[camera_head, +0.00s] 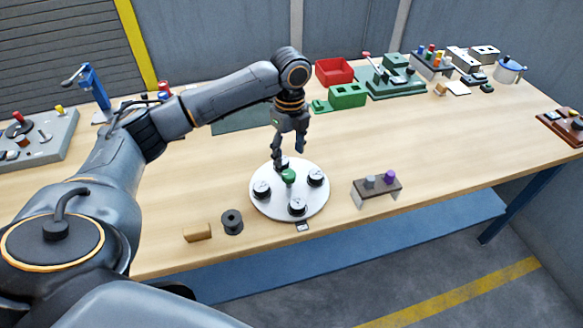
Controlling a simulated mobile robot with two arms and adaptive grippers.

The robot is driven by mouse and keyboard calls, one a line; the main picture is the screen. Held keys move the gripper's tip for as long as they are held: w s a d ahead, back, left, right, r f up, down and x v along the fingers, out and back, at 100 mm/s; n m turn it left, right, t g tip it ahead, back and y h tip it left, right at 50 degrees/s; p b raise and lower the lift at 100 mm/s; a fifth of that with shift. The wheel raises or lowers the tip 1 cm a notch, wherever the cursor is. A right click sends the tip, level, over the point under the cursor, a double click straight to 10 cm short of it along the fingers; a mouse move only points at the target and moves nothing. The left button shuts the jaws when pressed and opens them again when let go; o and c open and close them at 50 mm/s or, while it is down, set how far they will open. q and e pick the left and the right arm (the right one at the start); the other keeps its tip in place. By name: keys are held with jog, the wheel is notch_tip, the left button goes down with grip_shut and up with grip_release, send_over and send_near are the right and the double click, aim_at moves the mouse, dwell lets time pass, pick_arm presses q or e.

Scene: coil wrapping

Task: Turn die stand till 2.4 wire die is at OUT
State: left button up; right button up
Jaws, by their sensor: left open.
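The die stand (272,204) is a round white turntable on the wooden table, with a green knob (288,176) at its middle. Several dark-topped dies stand around its rim, among them a front one (297,206), a left one (261,188) and a right one (316,177). Another at the back is partly hidden by my gripper. Their size markings are too small to read. A small dark tag (302,226) sits at the stand's front edge; its text is unreadable. My left gripper (288,157) is open, pointing down above the back of the stand, close to the knob. My right gripper is not in view.
A black spool (232,222) and a tan block (197,233) lie left of the stand. A small brown rack (377,187) with grey and purple pegs stands to its right. Red (334,71) and green (347,96) bins stand behind. The table's right middle is clear.

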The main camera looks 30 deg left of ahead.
aim_at(290, 174)
pick_arm(q)
notch_tip(290, 174, down, 6)
jog(key=shift+d+f+p, duration=0.1)
jog(key=shift+d+p, duration=0.05)
jog(key=shift+p, duration=0.35)
jog(key=shift+f, duration=0.65)
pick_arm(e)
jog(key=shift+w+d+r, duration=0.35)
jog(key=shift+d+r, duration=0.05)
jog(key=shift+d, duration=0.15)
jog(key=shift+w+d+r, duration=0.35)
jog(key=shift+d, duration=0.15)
pick_arm(q)
grip_shut()
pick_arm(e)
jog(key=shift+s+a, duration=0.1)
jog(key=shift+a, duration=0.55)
